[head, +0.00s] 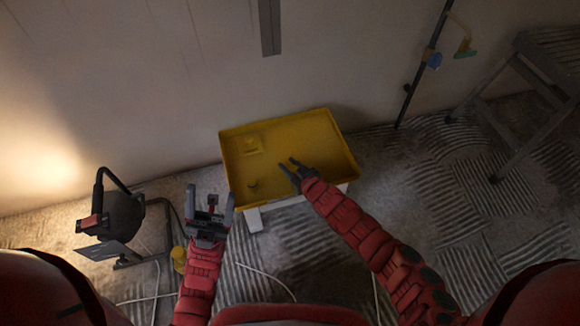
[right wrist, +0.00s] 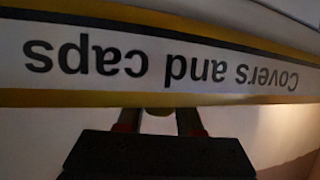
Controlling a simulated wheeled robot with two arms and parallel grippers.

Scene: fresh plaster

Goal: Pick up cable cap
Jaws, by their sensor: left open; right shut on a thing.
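A yellow tray (head: 314,121) stands against the wall in the middle of the head view. Inside it are a small yellow square piece (head: 251,144) at the back left and a small dark round piece (head: 252,186) at the front left. My right gripper (head: 287,163) is over the tray. Its fingers are shut on a small yellowish thing (right wrist: 158,112), taken as the cable cap; it barely shows between the fingertips in the right wrist view. My left gripper (head: 210,193) is open and empty, left of the tray's front corner.
A label reading "Covers and caps" (right wrist: 160,65) crosses the right wrist view upside down. A black work lamp (head: 122,215) stands at left, with a yellow container (head: 179,258) near it. A stepladder (head: 530,85) stands at right. Cables lie on the floor.

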